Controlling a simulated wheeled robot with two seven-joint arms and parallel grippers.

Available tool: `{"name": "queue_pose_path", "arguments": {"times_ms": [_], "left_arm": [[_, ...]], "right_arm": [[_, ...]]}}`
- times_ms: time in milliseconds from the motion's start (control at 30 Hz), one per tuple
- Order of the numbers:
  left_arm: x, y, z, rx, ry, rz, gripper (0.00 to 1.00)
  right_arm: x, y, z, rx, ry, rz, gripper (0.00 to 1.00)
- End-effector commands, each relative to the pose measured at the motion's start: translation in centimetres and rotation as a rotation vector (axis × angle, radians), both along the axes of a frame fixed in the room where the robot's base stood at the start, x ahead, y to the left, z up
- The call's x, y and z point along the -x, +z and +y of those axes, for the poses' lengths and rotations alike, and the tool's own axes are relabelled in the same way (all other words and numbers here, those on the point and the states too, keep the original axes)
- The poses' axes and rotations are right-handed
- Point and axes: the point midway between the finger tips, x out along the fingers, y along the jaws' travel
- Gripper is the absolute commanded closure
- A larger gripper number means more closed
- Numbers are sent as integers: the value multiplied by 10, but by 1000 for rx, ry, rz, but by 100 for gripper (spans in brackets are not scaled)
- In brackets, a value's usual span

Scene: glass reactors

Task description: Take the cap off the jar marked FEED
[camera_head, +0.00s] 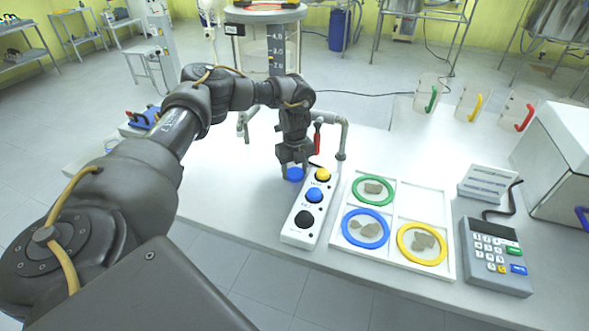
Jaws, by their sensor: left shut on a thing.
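My left gripper (295,163) points down over the table and is shut on a blue cap (295,174), just left of a white box with knobs. The cap is partly covered by the fingers. I cannot make out a jar under it or a FEED label. My right gripper is not in view.
The white box (300,237) has yellow, blue and black knobs. Right of it is a white tray (399,198) with green, blue and yellow rings around grey lumps. A bent pipe (341,140) with a red handle stands close behind the gripper. A keypad device (495,255) is at right.

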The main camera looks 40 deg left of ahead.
Motion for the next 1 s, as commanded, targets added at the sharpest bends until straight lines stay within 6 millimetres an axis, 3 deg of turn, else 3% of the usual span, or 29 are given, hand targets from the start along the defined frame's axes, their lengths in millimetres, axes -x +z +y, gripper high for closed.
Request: {"name": "queue_pose_path", "arguments": {"times_ms": [33,67,233,633,1000], "left_arm": [[0,-2,0,0,0,1,75],[0,-2,0,0,0,0,46],[0,-2,0,0,0,0,26],[0,8,0,0,0,-1,26],[-1,85,0,-1,-1,-4,26]], "right_arm": [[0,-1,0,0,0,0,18],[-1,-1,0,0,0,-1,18],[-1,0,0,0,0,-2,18],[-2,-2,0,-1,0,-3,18],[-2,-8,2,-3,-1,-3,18]]}}
